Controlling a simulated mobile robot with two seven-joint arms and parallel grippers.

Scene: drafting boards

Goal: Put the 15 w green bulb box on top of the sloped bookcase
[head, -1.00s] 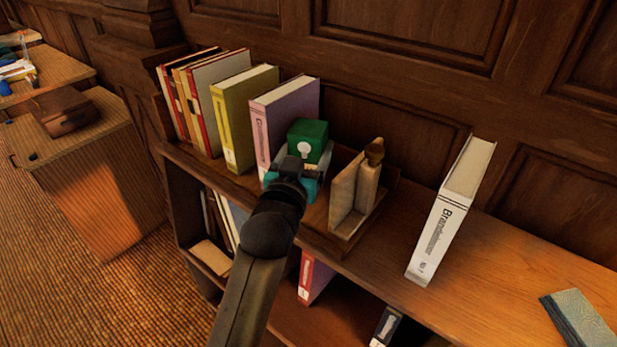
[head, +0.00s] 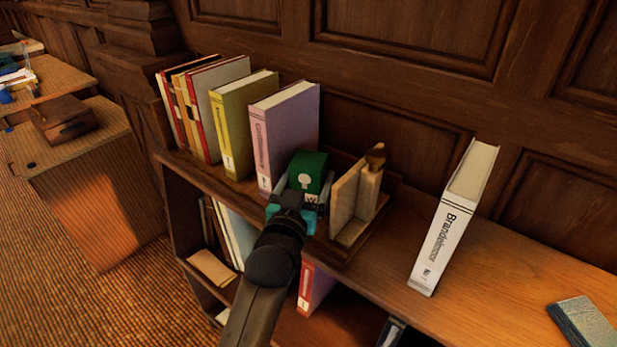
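The green bulb box (head: 308,167), with a white bulb picture on it, is in my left gripper (head: 304,187). The grey fingers are on either side of it, and the gripper hides its lower part. The box is over the top of the wooden bookcase (head: 490,255), between the lilac book (head: 287,132) and a pale wooden bookend-like piece (head: 349,202). I cannot tell whether its underside touches the surface. My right gripper is not in view.
Several upright books, including a yellow one (head: 242,125), stand left of the box. A white book (head: 455,218) leans to the right, and a grey-green book (head: 583,325) lies farther right. Bare top lies between them. Panelled wall rises behind.

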